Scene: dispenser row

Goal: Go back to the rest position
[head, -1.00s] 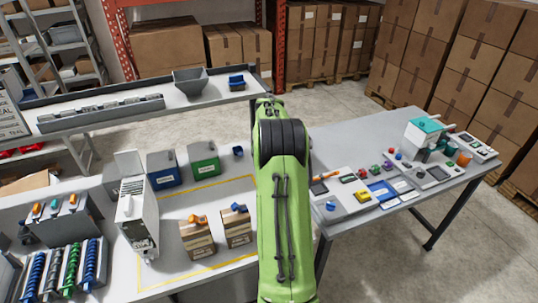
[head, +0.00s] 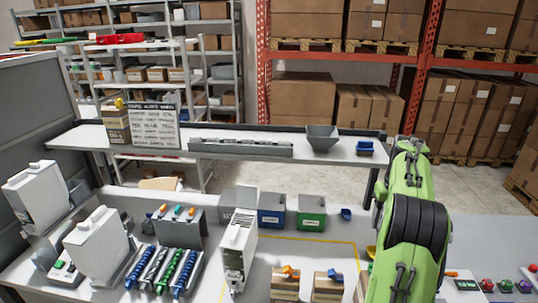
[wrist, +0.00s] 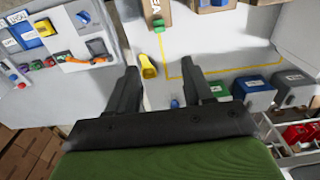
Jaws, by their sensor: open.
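My gripper (wrist: 161,72) is open and empty in the wrist view, with its two dark fingers apart above the bench. A yellow scoop (wrist: 148,66) lies on the bench below, between the fingers in the picture. My gripper does not show in the head view; my green arm stands at the right there and hides part of the bench.
The bench holds a grey bin (head: 232,222), a blue bin (head: 272,216), a green bin (head: 311,212), a white dispenser (head: 238,250) and cartons (head: 285,290) with scoops on top. A raised shelf (head: 270,157) carries a grey hopper (head: 322,138). A side table (wrist: 60,85) holds small parts.

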